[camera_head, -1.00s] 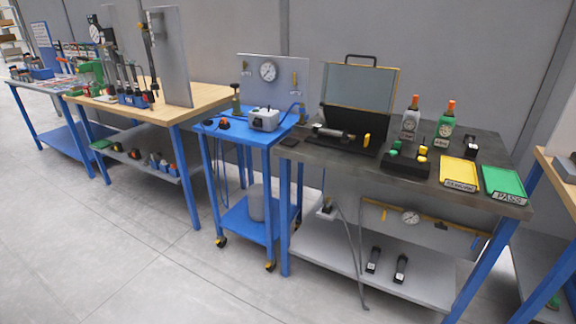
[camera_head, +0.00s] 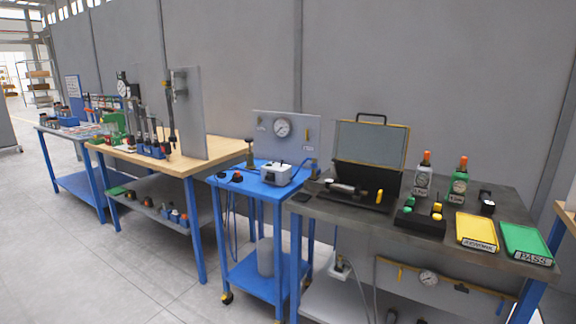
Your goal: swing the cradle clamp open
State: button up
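My gripper is not in view. On the dark bench (camera_head: 322,208) at the right, a grey-and-black cylindrical item (camera_head: 347,188) lies on a low black base (camera_head: 362,202) in front of an open case (camera_head: 371,155). A small yellow upright piece (camera_head: 379,196) stands at the right end of that base. I cannot tell for certain which part is the cradle clamp, or whether it is open; it is too small here.
A blue cart (camera_head: 240,188) with a white box (camera_head: 277,174) and gauge panel (camera_head: 283,129) stands left of the bench. Yellow (camera_head: 476,231) and green (camera_head: 525,240) trays and two bottles (camera_head: 423,174) are on the bench. A wooden workbench (camera_head: 205,163) stands further left. Floor (camera_head: 110,265) at front left is clear.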

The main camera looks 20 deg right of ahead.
aim_at(334, 172)
jog(key=i+l+z, duration=0.25)
jog(key=i, duration=0.85)
jog(key=i+z, duration=0.3)
jog(key=i, duration=0.85)
